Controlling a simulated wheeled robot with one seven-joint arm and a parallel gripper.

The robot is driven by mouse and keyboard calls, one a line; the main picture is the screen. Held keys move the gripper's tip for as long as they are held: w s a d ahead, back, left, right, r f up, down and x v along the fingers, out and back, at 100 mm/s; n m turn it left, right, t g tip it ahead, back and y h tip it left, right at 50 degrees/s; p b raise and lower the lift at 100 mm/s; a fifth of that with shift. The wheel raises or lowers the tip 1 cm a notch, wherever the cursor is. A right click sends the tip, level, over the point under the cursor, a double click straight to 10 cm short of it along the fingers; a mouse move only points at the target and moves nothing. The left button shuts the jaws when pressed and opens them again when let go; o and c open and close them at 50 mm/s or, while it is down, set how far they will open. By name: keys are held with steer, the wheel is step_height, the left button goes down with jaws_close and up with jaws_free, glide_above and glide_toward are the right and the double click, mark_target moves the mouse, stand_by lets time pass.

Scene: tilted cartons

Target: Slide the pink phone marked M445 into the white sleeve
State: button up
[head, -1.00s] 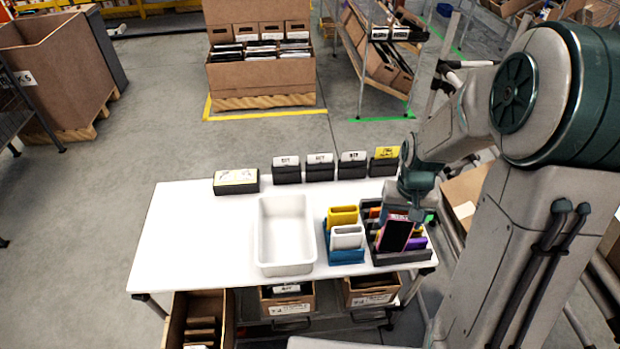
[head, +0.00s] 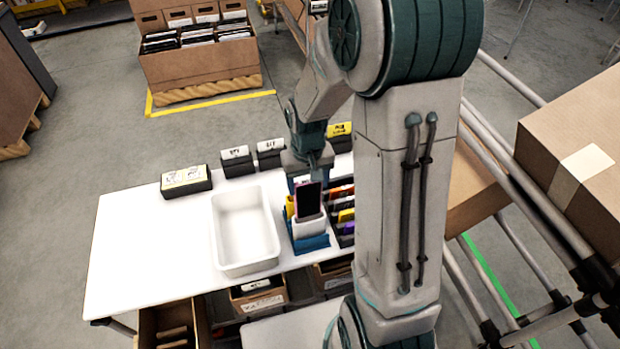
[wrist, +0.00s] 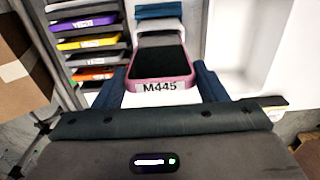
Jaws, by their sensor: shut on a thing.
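The pink phone (head: 308,200) has a dark screen and hangs nearly upright from my gripper (head: 307,180). In the wrist view the phone (wrist: 160,68) shows its M445 label, and the blue fingers of my gripper (wrist: 161,88) are shut on its sides at that end. The white sleeve (head: 309,229) stands in a blue holder (head: 313,244), just below the phone. The phone's lower end overlaps the sleeve's mouth in the head view. I cannot tell whether it has entered. A yellow sleeve (head: 290,206) is partly hidden behind.
A dark rack (head: 347,240) of coloured phones stands close on the right, partly hidden by my arm. An empty white bin (head: 245,265) is on the left. Dark labelled boxes (head: 237,161) line the table's back edge. The table's left part (head: 140,250) is clear.

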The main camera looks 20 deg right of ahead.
mark_target(309, 215)
steer(key=shift+d+f+b, duration=0.1)
steer(key=shift+f+b, duration=4.7)
steer(key=shift+f, duration=1.1)
steer(key=shift+f, duration=0.3)
steer(key=o, duration=1)
step_height(309, 215, up, 14)
steer(key=shift+f, duration=0.1)
